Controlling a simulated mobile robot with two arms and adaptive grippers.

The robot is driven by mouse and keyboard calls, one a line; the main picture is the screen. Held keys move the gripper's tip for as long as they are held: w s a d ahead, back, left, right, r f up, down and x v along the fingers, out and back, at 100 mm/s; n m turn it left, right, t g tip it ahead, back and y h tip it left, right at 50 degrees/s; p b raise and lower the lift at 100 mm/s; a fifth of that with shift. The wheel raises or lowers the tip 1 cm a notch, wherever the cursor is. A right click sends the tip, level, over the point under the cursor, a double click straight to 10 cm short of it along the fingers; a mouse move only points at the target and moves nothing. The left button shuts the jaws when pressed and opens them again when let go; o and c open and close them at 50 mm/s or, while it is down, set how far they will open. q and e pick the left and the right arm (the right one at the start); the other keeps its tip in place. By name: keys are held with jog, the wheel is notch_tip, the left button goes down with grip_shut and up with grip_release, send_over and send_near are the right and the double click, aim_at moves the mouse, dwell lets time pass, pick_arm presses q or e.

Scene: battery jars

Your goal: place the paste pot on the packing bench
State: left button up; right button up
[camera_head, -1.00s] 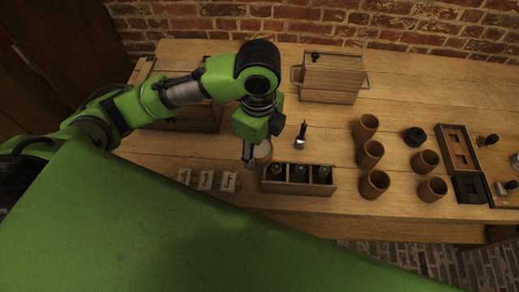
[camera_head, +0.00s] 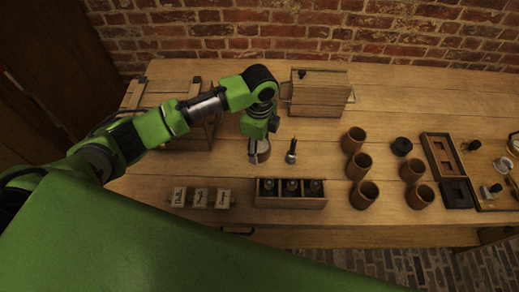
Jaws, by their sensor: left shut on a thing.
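My left gripper (camera_head: 254,148) points down over the middle of the wooden bench (camera_head: 330,180) in the head view. It is shut on a small brownish pot with a pale part (camera_head: 261,153), which I take for the paste pot. The fingers and wrist hide part of the pot. I cannot tell whether its base touches the bench top or hangs just above it. My right gripper is not in view.
A dark-tipped tool (camera_head: 291,152) stands close right of the pot. In front are a three-compartment box (camera_head: 290,203) and labelled blocks (camera_head: 201,197). A lidded wooden box (camera_head: 320,95) stands behind. Several brown cups (camera_head: 359,166) stand to the right.

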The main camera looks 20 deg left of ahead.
aim_at(259, 152)
pick_arm(q)
jog(key=shift+w+f, duration=0.3)
jog(key=shift+w, duration=0.05)
jog(key=shift+w+a+f, duration=0.1)
jog(key=shift+w+f, duration=0.05)
jog(key=shift+f, duration=1.6)
jog(key=shift+f, duration=0.15)
jog(key=o, duration=1.5)
notch_tip(259, 152, up, 12)
jog(key=shift+r+b, duration=0.15)
jog(key=shift+b, duration=0.4)
